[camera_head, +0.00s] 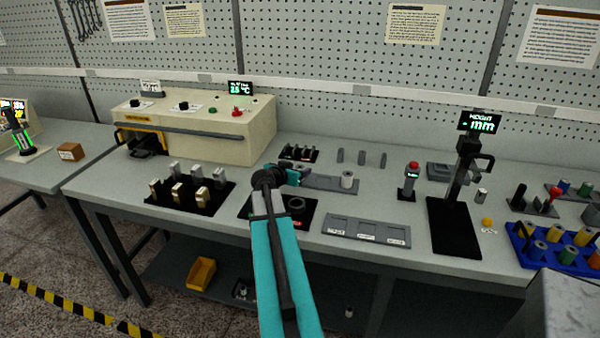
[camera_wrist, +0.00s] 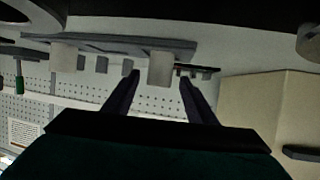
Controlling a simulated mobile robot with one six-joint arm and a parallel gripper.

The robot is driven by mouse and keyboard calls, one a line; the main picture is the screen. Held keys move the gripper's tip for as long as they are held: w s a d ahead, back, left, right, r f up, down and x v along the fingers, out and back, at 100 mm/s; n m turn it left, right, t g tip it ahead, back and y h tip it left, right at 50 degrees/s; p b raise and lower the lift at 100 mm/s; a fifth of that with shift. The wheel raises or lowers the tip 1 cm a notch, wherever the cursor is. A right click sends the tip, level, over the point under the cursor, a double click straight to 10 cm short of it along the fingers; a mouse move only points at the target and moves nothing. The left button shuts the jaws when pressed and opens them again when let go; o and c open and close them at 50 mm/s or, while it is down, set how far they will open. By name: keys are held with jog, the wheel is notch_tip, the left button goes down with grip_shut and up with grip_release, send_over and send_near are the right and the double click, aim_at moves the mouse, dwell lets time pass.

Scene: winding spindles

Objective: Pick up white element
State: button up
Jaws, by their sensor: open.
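Two pale, whitish cylinders stand on a grey plate (camera_head: 325,185) on the workbench. The right one (camera_head: 347,180) is in plain sight in the head view. The upside-down wrist view shows one white cylinder (camera_wrist: 162,68) in line between my open fingers and another (camera_wrist: 63,55) to the left. My gripper (camera_head: 298,174) is at the plate's left end and hides the nearer cylinder in the head view. In the wrist view my gripper (camera_wrist: 159,80) has nothing clamped. I cannot tell how deep the cylinder sits between the fingers.
A beige machine (camera_head: 210,130) stands at the back left. A black tray with metal blocks (camera_head: 190,190) lies left of my arm. A height gauge (camera_head: 455,225) and a blue rack (camera_head: 553,252) stand to the right. A grey three-slot tray (camera_head: 366,231) lies in front.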

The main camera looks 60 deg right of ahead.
jog(key=shift+d+f, duration=0.15)
jog(key=shift+d, duration=0.2)
jog(key=shift+d, duration=0.1)
jog(key=shift+p+x, duration=0.8)
jog(key=shift+x, duration=0.1)
jog(key=shift+p+x, duration=0.65)
jog(key=shift+x, duration=0.95)
jog(key=c, duration=1.1)
jog(key=shift+c, duration=0.2)
